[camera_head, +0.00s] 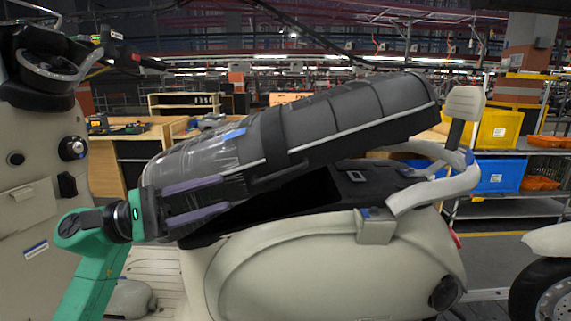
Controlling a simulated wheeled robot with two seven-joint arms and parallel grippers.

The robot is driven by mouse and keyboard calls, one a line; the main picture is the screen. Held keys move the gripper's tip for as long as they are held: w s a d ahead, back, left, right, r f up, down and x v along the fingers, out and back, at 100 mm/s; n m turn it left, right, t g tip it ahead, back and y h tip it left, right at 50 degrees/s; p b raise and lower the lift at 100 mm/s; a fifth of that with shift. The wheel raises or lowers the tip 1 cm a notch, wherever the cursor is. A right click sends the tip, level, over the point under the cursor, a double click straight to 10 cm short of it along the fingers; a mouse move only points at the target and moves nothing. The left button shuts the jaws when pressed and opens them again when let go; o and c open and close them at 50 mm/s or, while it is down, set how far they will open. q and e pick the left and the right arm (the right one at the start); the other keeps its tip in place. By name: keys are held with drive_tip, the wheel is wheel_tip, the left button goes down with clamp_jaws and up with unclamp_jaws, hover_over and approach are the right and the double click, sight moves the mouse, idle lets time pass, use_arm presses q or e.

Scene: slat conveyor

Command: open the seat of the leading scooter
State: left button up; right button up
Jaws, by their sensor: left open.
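A cream scooter (330,265) stands side-on across the middle of the view. Its black ribbed seat (345,115) is tilted up, with the rear end at the right raised high and the front end low at the left. A dark open compartment (300,195) shows beneath it. My left gripper (227,197) comes in from the lower left on a green arm. Its two purple-grey fingers are spread and empty, pointing right, in front of the seat's low front part. I cannot tell whether they touch the seat. My right gripper is out of view.
A cream rear rack with a backrest (464,103) rises behind the seat. The scooter's front column (40,170) is close at the left. Another scooter's wheel (545,290) shows at the lower right. Shelves with a yellow bin (498,128) and a blue bin (495,175) stand behind.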

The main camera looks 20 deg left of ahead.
sight(263, 179)
use_arm(q)
drive_tip(key=p+x, duration=0.1)
drive_tip(key=x, duration=0.2)
drive_tip(key=p+x, duration=0.2)
drive_tip(key=x, duration=0.1)
drive_tip(key=r+p+x, duration=0.1)
drive_tip(key=x, duration=0.2)
drive_tip(key=shift+p, duration=0.35)
drive_tip(key=p+x, duration=0.1)
drive_tip(key=x, duration=0.1)
drive_tip(key=shift+d+f, duration=0.1)
drive_tip(key=shift+d, duration=0.45)
drive_tip(key=shift+f, duration=0.1)
drive_tip(key=shift+w, duration=0.1)
drive_tip(key=shift+c, duration=0.9)
drive_tip(key=c, duration=0.5)
clamp_jaws()
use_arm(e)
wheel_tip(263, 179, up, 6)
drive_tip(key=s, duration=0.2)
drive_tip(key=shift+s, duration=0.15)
use_arm(q)
drive_tip(key=shift+f, duration=0.1)
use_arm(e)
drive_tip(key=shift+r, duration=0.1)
